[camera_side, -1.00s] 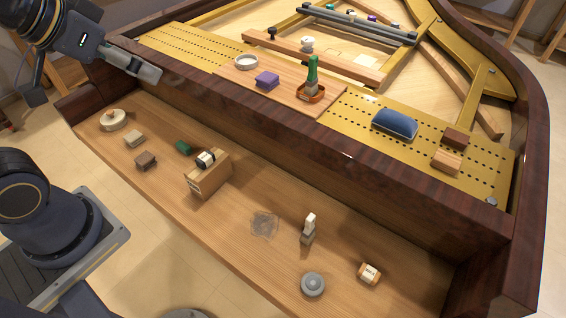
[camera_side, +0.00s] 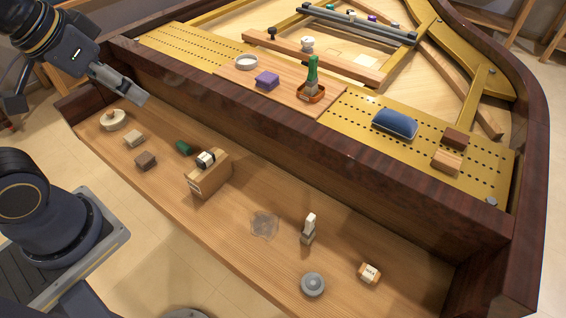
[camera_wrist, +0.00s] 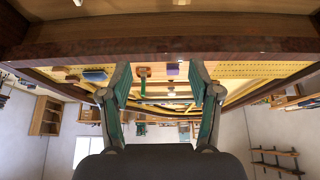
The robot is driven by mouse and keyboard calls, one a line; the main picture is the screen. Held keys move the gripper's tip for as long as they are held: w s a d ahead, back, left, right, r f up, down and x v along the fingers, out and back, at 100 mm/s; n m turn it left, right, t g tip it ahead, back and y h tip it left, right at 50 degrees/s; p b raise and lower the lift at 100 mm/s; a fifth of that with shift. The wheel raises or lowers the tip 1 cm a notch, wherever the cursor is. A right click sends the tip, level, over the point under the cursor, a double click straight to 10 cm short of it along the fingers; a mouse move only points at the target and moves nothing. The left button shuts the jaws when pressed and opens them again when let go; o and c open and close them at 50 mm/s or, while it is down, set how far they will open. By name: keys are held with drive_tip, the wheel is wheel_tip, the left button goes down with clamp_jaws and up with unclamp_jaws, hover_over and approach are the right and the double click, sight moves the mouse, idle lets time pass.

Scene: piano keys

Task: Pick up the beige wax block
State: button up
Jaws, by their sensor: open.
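The beige wax block (camera_side: 134,139) is a small pale block lying on the wooden key-bed shelf toward the left in the side view. A darker brown block (camera_side: 146,161) lies close to it, apart from it. My gripper (camera_side: 141,98) is in the air above the shelf's left end, higher than the beige block and not touching it. In the wrist view my gripper (camera_wrist: 164,82) has its two fingers spread wide with nothing between them. I cannot make out the beige block in the wrist view.
A round pale lidded pot (camera_side: 113,120) stands left of the block. A green roll (camera_side: 184,147) and a wooden box (camera_side: 208,175) lie to its right. The tall dark front wall (camera_side: 300,160) rises behind the shelf. Bare shelf lies between the box and the clear crumpled piece (camera_side: 264,224).

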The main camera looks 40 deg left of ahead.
drive_tip(key=w+d+f+n+g+h, duration=0.15)
drive_tip(key=w+d+n, duration=0.25)
drive_tip(key=w+d, duration=0.55)
drive_tip(key=n+g+h, duration=0.3)
drive_tip(key=n+g, duration=0.1)
drive_tip(key=n, duration=1)
hover_over(369, 272)
drive_tip(key=a, duration=0.2)
wheel_tip(369, 272, down, 36)
drive_tip(key=shift+s+f, duration=0.1)
drive_tip(key=shift+a+x, duration=0.15)
drive_tip(key=shift+x, duration=1.4)
drive_tip(key=shift+a+x, duration=0.15)
drive_tip(key=shift+x, duration=1.35)
drive_tip(key=shift+f, duration=0.15)
drive_tip(key=shift+c, duration=0.4)
clamp_jaws()
